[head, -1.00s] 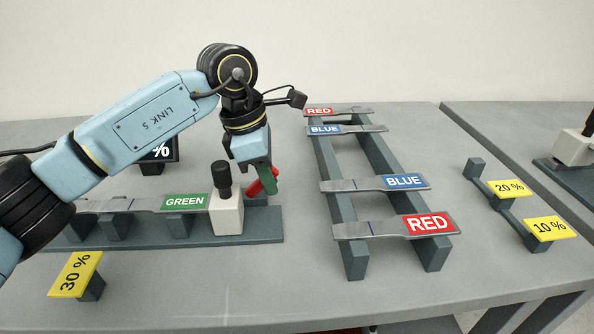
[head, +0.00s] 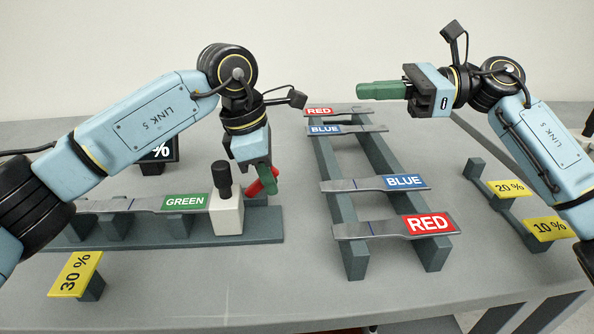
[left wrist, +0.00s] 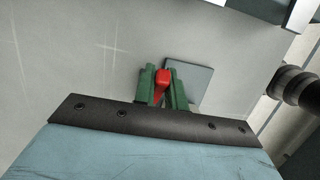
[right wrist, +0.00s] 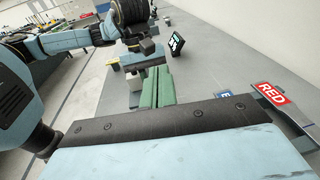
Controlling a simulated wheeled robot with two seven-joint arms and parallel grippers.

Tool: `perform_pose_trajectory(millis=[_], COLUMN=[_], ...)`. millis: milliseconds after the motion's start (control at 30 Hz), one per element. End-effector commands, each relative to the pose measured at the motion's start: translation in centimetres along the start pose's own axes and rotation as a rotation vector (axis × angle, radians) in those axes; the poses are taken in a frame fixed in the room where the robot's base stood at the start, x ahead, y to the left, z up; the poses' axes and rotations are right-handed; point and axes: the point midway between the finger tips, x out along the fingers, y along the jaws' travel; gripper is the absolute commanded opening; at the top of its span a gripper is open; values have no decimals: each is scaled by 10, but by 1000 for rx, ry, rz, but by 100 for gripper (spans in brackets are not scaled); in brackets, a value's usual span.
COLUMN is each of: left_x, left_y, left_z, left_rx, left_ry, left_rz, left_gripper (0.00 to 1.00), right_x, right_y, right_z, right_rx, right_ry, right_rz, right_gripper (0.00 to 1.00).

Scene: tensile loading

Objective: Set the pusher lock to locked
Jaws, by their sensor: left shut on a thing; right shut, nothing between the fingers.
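The pusher lock shows as a red lever (head: 255,187) on the right side of a pale block (head: 227,214) with a black knob (head: 222,178) on top. My left gripper (head: 267,177) points down beside the block and is shut on the red lever. In the left wrist view the red lever (left wrist: 162,84) sits between the green fingers (left wrist: 163,95). My right gripper (head: 362,91) is shut and empty, held in the air above the far end of the specimen rack; its green fingers (right wrist: 157,88) meet in the right wrist view.
A green-labelled specimen (head: 185,202) lies left of the block on a grey base (head: 265,226). A rack (head: 345,208) with several red- and blue-labelled specimens stands centre right. Yellow percent signs (head: 75,274) (head: 550,228) stand left and right. The front middle table is clear.

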Motion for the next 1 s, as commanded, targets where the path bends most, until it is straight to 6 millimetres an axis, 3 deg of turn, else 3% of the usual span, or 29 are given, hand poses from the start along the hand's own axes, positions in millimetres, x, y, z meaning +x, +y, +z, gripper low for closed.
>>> perform_pose_trajectory(millis=[100,300,467,800,1000], left_x=[-1,-1,-1,-1,-1], left_y=[0,0,0,0,0], left_z=[0,0,0,0,0], left_rx=[0,0,0,0,0], left_ry=[-1,-1,-1,-1,-1], left_rz=[2,2,2,2,2], left_gripper=[0,0,0,0,0], right_x=[27,42,52,106,127], right_y=[18,33,36,45,48], right_z=[-35,-70,-81,-106,-116], right_rx=[-1,4,5,6,6], right_ry=[205,399,435,430,430], right_rz=[80,139,149,150,148], right_gripper=[0,0,0,0,0])
